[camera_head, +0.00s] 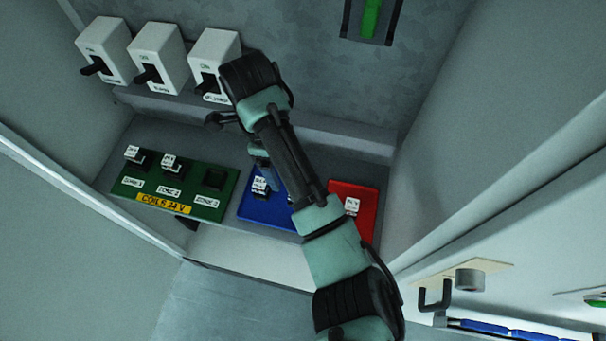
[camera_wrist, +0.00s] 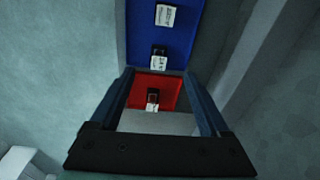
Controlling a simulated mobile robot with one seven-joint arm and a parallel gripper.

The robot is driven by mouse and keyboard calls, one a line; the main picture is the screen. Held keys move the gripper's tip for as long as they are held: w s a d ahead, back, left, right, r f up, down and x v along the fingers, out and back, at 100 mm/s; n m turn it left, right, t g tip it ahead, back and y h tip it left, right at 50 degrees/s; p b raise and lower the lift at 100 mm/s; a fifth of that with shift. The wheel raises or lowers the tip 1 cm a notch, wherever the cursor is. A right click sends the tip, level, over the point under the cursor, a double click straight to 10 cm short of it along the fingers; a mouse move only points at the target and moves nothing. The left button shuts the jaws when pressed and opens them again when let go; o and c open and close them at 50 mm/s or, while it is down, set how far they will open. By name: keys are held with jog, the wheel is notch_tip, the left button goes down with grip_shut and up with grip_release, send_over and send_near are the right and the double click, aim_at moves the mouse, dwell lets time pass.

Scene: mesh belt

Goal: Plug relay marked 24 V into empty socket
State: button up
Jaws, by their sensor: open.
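A green board (camera_head: 228,185) with a yellow "COILS 24 V" strip (camera_head: 180,208) holds relays at zone 1 (camera_head: 138,157) and zone 2 (camera_head: 176,166). The zone 3 socket (camera_head: 214,179) is empty. A blue board (camera_head: 250,208) carries a relay (camera_head: 260,186); the wrist view shows two relays (camera_wrist: 166,15) (camera_wrist: 158,60) on it. A red board (camera_head: 368,205) carries one relay (camera_head: 351,205). Relay markings are too small to read. My gripper (camera_wrist: 159,75) is open and empty, above the blue and red boards. The red board's relay (camera_wrist: 152,100) shows between its fingers. My arm partly hides the blue board.
Three white switch boxes (camera_head: 103,45) with black levers stand behind the boards, near my wrist. A ledge (camera_head: 340,140) runs behind the boards. Side walls close the space in left and right. A hook (camera_head: 434,296) sits on the right, outside the recess.

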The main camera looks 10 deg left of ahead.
jog(key=f+b, duration=0.2)
jog(key=b, duration=0.1)
jog(key=d+f+b, duration=0.1)
jog(key=f+b, duration=0.1)
jog(key=b, duration=0.1)
jog(key=f+b, duration=0.2)
jog(key=f, duration=0.1)
jog(key=shift+s+d+f+b, duration=0.1)
jog(key=shift+s+d+b, duration=0.05)
jog(key=shift+d+b, duration=0.25)
jog(key=f+b, duration=0.2)
jog(key=b, duration=0.1)
jog(key=d+f+b, duration=0.1)
jog(key=b, duration=0.1)
jog(key=shift+w+f, duration=0.15)
jog(key=shift+w, duration=0.2)
jog(key=shift+d+f+b, duration=0.15)
jog(key=shift+f+b, duration=0.75)
jog(key=shift+b, duration=0.35)
grip_shut()
